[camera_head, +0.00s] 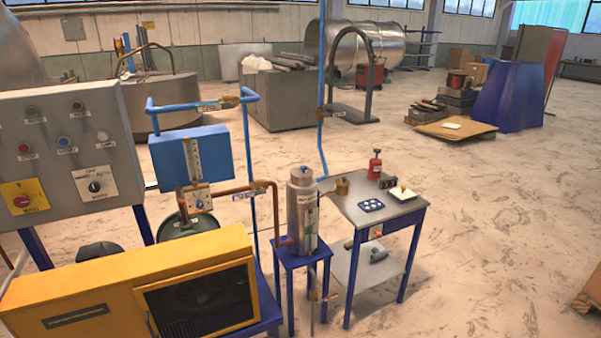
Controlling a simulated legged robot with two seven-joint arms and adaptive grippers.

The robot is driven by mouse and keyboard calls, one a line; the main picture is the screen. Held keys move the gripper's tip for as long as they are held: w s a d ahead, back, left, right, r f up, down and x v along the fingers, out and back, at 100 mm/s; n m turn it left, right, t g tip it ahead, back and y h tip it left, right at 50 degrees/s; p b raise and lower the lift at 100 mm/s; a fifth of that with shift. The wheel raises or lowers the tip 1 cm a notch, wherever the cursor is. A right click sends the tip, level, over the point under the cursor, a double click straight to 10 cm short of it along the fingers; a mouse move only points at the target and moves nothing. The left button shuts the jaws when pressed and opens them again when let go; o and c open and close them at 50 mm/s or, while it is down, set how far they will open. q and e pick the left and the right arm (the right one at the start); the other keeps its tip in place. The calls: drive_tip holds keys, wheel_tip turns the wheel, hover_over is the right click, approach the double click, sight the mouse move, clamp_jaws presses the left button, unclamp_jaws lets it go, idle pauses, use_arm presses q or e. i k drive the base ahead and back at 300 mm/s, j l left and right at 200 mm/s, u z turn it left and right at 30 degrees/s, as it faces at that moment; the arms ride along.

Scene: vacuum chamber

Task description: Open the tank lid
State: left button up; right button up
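A steel cylindrical tank (302,215) stands upright on a small blue stand (312,255) near the middle of the view. Its rounded top, the lid (301,173), sits on the tank and carries a small blue fitting. The lid looks closed. A label and a gauge strip run down the tank's front. A copper pipe (240,190) runs close by on the left. Neither of my grippers shows in the head view.
A grey-topped blue table (360,213) right of the tank holds a red bottle (375,165), a brass weight-like piece (342,186) and trays. A yellow machine (130,290) and a grey control panel (60,150) block the left. Open floor (480,220) lies right.

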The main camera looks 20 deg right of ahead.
sight(302, 172)
drive_tip(key=i+l+z, duration=0.1)
drive_tip(key=i+l, duration=0.25)
drive_tip(key=l, duration=0.25)
drive_tip(key=i+l+z, duration=0.15)
drive_tip(key=i+l, duration=0.25)
drive_tip(key=l, duration=0.1)
